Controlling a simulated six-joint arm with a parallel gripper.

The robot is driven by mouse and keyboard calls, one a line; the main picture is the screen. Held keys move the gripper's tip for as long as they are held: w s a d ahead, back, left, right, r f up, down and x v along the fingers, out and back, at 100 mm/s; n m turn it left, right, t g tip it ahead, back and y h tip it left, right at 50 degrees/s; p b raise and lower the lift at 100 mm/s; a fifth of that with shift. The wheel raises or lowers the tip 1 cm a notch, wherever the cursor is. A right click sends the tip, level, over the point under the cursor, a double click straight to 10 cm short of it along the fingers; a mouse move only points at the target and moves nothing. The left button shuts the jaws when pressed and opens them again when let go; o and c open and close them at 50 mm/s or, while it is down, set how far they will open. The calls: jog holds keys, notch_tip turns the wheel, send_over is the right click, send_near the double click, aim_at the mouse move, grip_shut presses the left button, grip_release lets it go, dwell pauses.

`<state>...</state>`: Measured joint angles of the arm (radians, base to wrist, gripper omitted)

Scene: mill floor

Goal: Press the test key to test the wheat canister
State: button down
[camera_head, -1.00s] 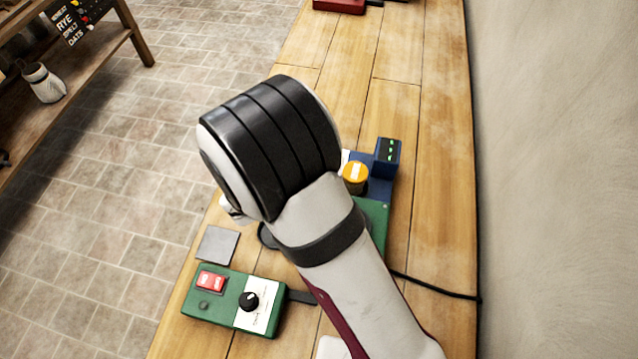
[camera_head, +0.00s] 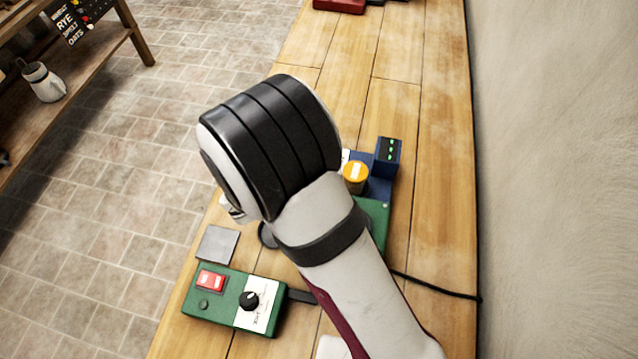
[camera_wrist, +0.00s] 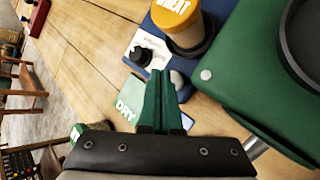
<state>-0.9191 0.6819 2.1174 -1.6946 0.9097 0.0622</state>
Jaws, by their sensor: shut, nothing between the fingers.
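The wheat canister, labelled WHEAT on its yellow-orange lid (camera_wrist: 176,14), stands on a dark blue tester (camera_wrist: 225,10) at the top of the wrist view. It also shows in the head view (camera_head: 355,177) beside a dark display with green marks (camera_head: 388,150). My gripper (camera_wrist: 163,73) has its green fingers together and empty. Its tips appear just below the canister and right next to a rounded grey button (camera_wrist: 181,86); I cannot tell whether they touch it. I see no readable label marking the test key. In the head view my arm hides the fingertips.
A green machine (camera_wrist: 230,70) with a dark round dish is at right in the wrist view. A white panel with a black knob (camera_wrist: 142,55) and a pale DRY card (camera_wrist: 125,104) are at left. A green switch box (camera_head: 225,305) sits at the bench front.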

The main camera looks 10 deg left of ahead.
jog(key=shift+f, duration=0.2)
dwell(0.6)
jog(key=shift+f, duration=0.25)
jog(key=shift+f, duration=0.5)
dwell(0.6)
jog(key=shift+r, duration=0.95)
jog(key=shift+r, duration=2.5)
jog(key=shift+d, duration=0.1)
